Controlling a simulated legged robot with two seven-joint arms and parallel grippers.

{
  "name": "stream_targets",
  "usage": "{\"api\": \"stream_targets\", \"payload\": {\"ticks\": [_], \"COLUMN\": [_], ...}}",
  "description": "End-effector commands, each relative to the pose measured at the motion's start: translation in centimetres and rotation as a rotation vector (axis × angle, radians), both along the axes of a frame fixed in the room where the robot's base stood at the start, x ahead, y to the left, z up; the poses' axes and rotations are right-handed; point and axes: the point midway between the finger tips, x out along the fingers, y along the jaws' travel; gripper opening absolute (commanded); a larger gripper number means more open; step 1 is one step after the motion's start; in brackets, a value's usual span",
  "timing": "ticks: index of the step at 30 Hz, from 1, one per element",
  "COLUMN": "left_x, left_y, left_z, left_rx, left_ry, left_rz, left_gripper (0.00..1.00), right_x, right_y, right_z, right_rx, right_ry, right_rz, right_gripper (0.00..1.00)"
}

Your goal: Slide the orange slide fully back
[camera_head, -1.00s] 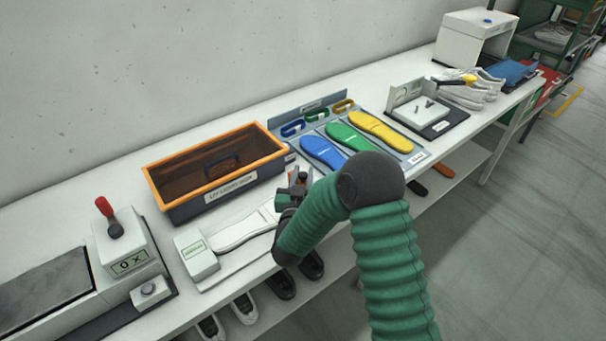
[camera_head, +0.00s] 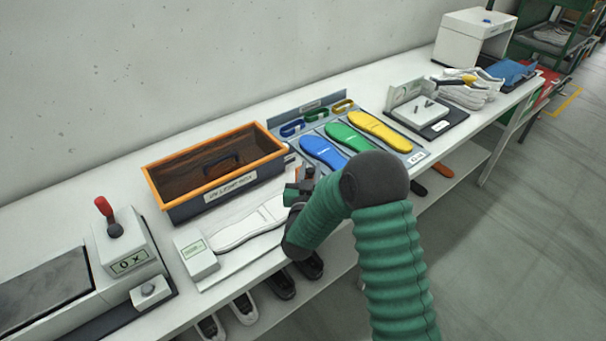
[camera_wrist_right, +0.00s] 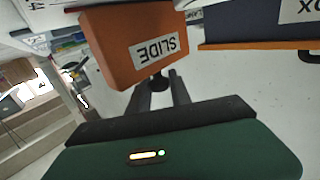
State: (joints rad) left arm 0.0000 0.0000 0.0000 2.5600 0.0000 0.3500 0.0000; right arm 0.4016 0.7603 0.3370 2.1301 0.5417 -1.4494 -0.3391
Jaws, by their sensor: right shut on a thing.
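The orange slide (camera_wrist_right: 135,50) is a block labelled "SLIDE" with a small dark knob (camera_wrist_right: 159,82) on its near face, seen in the right wrist view. My right gripper (camera_wrist_right: 160,92) is shut on that knob. In the head view only a small orange bit of the slide (camera_head: 307,173) shows beside my right gripper (camera_head: 298,189), at the right end of the white foot-shaped gauge (camera_head: 245,228). My arm hides much of the slide and its track there. My left gripper is in neither view.
An orange-rimmed box (camera_head: 225,184) stands behind the gauge. A rack of blue, green and yellow insoles (camera_head: 350,138) is close behind my right forearm. A white box with a red lever (camera_head: 122,245) stands at the left. Shoes sit on a shelf below.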

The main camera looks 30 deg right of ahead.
Motion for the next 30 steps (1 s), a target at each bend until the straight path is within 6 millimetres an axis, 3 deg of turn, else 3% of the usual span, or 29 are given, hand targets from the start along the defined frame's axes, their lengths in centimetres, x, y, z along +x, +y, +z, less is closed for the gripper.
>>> {"api": "stream_targets", "payload": {"ticks": [3,6,15,16,19,30], "left_x": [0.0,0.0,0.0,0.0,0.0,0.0], "left_y": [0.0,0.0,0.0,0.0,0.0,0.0], "left_z": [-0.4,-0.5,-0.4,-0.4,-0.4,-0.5], "left_rx": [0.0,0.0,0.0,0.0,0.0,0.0], "left_ry": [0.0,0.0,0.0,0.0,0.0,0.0], "left_rz": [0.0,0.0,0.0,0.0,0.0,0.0], "left_gripper": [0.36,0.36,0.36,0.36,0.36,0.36], "right_x": [0.2,0.3,0.3,0.3,0.3,0.0], "right_y": [-2.3,-3.4,-3.7,-3.7,-3.7,-3.3], "right_z": [0.0,0.1,0.2,0.2,0.2,0.1], "right_rx": [-0.003,-0.003,-0.004,-0.004,-0.003,-0.001], "right_ry": [-0.002,-0.002,-0.003,-0.003,-0.002,-0.002], "right_rz": [-0.002,-0.002,-0.004,-0.004,-0.003,-0.001], "right_gripper": [0.0,0.0,0.0,0.29,0.42,0.44]}}
